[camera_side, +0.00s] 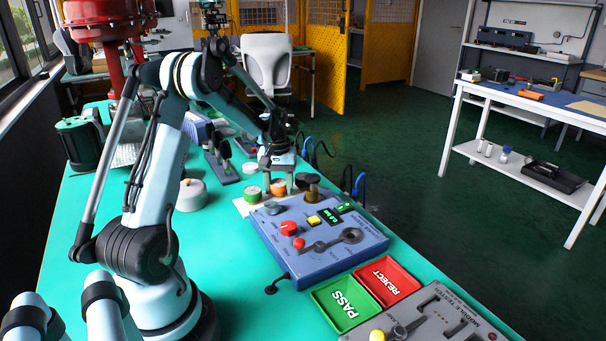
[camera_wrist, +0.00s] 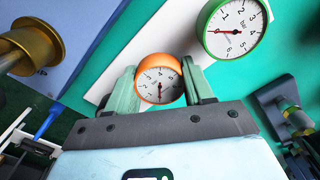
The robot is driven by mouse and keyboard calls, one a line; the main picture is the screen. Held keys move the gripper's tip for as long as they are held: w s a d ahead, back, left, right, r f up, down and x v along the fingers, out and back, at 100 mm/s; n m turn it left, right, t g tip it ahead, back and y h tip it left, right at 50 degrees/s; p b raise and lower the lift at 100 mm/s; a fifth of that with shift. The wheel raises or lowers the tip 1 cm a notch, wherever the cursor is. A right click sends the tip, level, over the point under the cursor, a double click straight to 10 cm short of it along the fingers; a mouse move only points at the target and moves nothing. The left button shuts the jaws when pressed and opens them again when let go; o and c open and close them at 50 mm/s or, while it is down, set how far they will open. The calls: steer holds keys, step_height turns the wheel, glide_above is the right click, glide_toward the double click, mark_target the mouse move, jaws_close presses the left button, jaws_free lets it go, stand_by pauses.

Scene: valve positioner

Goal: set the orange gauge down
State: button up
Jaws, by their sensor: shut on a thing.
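The orange gauge (camera_wrist: 158,79) has a round white dial and sits between the two pale green fingers of my gripper (camera_wrist: 161,88) in the wrist view. My gripper is shut on it. In the side view the gauge (camera_side: 278,187) shows below my gripper (camera_side: 280,177), at the back edge of the blue valve box. It is over or on a white plate (camera_wrist: 112,82); I cannot tell if its underside touches. The green gauge (camera_wrist: 233,29) stands beside it on the plate, dial up, to the left of it in the side view (camera_side: 252,194).
The blue box (camera_side: 318,245) with knobs and a lever is close in front. A brass cylinder (camera_wrist: 28,42) is at its back corner. Green PASS (camera_side: 343,302) and red REJECT (camera_side: 387,281) trays lie nearer the front. A grey round-lidded pot (camera_side: 191,195) stands to the left.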

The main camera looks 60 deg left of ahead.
mark_target(279, 182)
steer(key=o, duration=1.2)
step_height(279, 182, up, 12)
steer(key=d+r+m+t+y, duration=0.1)
steer(key=d+r+m+t, duration=0.15)
steer(key=d, duration=0.55)
steer(key=d+r+m+t, duration=0.1)
steer(key=d+m, duration=0.2)
steer(key=d, duration=0.6)
steer(key=s+d+f+m+t, duration=0.1)
steer(key=s+d+m, duration=0.1)
steer(key=d, duration=0.2)
steer(key=s+d+f+m+t, duration=0.1)
steer(key=d, duration=0.3)
steer(key=s+d+m+t+h, duration=0.1)
steer(key=s+d+m, duration=0.1)
steer(key=d, duration=0.3)
steer(key=shift+s+f+m+t, duration=0.3)
steer(key=shift+f+m+t, duration=0.05)
steer(key=shift+f, duration=0.05)
steer(key=shift+o, duration=0.2)
